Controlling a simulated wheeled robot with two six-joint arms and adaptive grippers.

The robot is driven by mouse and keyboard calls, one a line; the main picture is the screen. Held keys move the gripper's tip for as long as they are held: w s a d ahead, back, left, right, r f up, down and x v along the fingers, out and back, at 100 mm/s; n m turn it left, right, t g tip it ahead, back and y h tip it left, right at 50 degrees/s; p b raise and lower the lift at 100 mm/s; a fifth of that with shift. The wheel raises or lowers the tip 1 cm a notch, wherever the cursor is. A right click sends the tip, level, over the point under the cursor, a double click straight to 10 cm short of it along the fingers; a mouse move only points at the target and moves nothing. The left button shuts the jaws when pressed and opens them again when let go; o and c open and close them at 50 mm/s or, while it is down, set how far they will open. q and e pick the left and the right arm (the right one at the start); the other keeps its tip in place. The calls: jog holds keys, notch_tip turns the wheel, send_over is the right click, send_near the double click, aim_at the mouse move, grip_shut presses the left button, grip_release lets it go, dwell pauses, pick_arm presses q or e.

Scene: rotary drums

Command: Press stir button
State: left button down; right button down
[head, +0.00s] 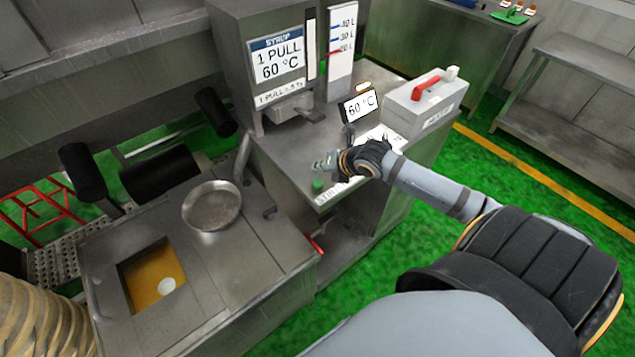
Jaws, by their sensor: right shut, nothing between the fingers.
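A small green button (317,185) sits at the front left edge of the steel counter, by a white label strip (327,196) that is partly hidden and seems to begin with "ST". My right gripper (324,166) reaches in from the right and is shut and empty. Its fingertips are just behind and above the green button in the picture; whether they touch anything cannot be told. My left gripper is not in view.
A syrup dispenser (272,62) and a 60 °C display (360,106) stand behind my right gripper. A grey box with a red handle (427,100) is to the right. A round pan (211,205) lies on the lower left counter, beside an amber-filled opening (150,275).

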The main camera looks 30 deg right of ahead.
aim_at(320, 185)
notch_tip(320, 185, down, 3)
jog(key=shift+f+b, duration=0.1)
jog(key=shift+b, duration=1)
jog(key=shift+f+b, duration=0.2)
jog(key=shift+b, duration=0.1)
jog(key=shift+f+b, duration=0.4)
jog(key=shift+b, duration=0.1)
